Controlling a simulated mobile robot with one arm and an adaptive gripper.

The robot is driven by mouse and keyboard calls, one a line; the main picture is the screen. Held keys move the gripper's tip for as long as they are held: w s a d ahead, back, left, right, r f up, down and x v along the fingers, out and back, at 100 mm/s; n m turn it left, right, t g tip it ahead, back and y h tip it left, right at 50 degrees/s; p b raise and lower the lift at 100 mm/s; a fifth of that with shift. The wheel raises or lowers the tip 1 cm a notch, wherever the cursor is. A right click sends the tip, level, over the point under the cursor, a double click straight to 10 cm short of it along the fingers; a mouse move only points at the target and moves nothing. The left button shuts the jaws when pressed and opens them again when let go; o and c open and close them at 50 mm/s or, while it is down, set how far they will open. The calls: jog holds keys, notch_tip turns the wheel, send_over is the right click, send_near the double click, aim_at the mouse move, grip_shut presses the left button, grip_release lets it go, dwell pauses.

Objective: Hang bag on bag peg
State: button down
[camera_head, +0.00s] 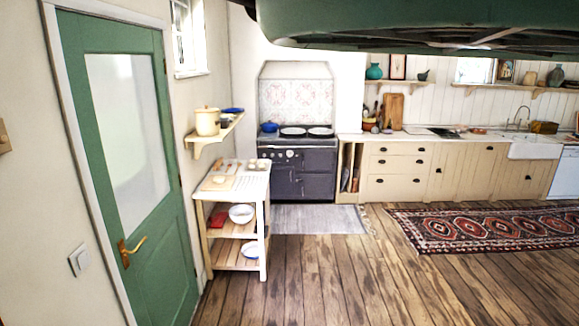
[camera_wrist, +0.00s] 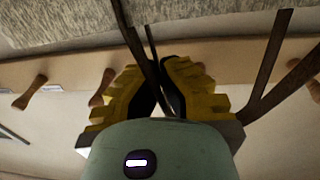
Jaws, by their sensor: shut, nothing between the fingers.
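My gripper (camera_wrist: 157,78) shows in the wrist view, its ridged yellow fingers shut with nothing held between them. Dark straps (camera_wrist: 268,65) run beside and behind the fingers; they look like bag handles, and the view does not show clearly where they end. A grey textured surface (camera_wrist: 60,22) fills the top of the wrist view; I cannot tell whether it is the bag's body. A pale wooden rail (camera_wrist: 62,66) crosses behind the fingers. It bears wooden pegs, one at the left (camera_wrist: 30,92) and one beside the left finger (camera_wrist: 103,88).
In the head view, a green door (camera_head: 130,160) is at the left, beside a small wooden trolley (camera_head: 262,225). A dark stove (camera_head: 305,172) and cream cabinets (camera_head: 400,175) line the back. A patterned rug (camera_head: 480,228) lies right. The wooden floor in front is clear.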

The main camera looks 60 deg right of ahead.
jog(key=f+b+x, duration=0.1)
jog(key=x, duration=0.5)
jog(key=shift+a+f+b, duration=0.2)
jog(key=shift+a+b, duration=0.1)
jog(key=shift+a, duration=0.05)
dwell(0.5)
jog(key=shift+w+b, duration=0.15)
jog(key=shift+b, duration=0.15)
dwell(0.7)
